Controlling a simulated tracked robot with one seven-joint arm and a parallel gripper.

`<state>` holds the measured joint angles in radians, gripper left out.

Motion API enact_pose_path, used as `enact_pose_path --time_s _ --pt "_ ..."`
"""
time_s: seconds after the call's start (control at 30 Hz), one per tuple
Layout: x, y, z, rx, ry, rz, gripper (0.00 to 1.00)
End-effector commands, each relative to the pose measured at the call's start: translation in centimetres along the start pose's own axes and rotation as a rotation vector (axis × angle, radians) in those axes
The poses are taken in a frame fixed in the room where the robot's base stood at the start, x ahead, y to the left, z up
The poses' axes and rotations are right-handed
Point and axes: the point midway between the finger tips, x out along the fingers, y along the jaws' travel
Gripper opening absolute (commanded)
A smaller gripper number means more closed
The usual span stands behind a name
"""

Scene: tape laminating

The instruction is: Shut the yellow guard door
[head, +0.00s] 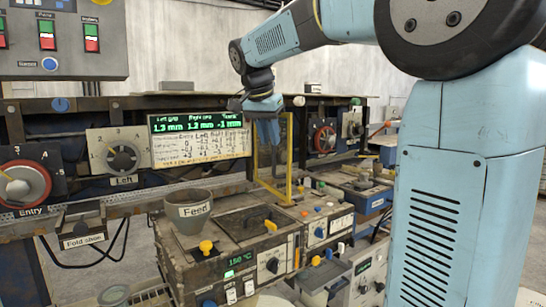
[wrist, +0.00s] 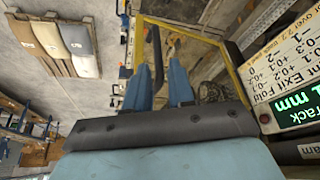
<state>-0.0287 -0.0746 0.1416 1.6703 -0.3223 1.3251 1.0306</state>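The yellow guard door (head: 289,172) is a thin yellow frame in the middle of the head view, standing upright behind the feed unit. It seems to stand out at an angle from the machine front. In the wrist view its yellow frame (wrist: 230,62) spans the top and right. My gripper (head: 266,118) is at the door's upper part in the head view. In the wrist view its two blue fingers (wrist: 161,85) stand apart, with a dark upright bar (wrist: 157,55) between or just beyond them. I cannot tell whether they touch it.
A feed cup (head: 196,212) stands on the control box (head: 232,250) below the door. A green display panel (head: 200,138) is left of my gripper, and it shows close at the right in the wrist view (wrist: 300,112). Sacks on a pallet (wrist: 60,45) lie far off.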

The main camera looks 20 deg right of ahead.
Motion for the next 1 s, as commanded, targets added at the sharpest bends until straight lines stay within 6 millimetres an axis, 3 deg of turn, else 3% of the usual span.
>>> enact_pose_path --time_s 1.0 --pt "-5.7 0.2 0.0 0.0 -0.001 0.001 0.23"
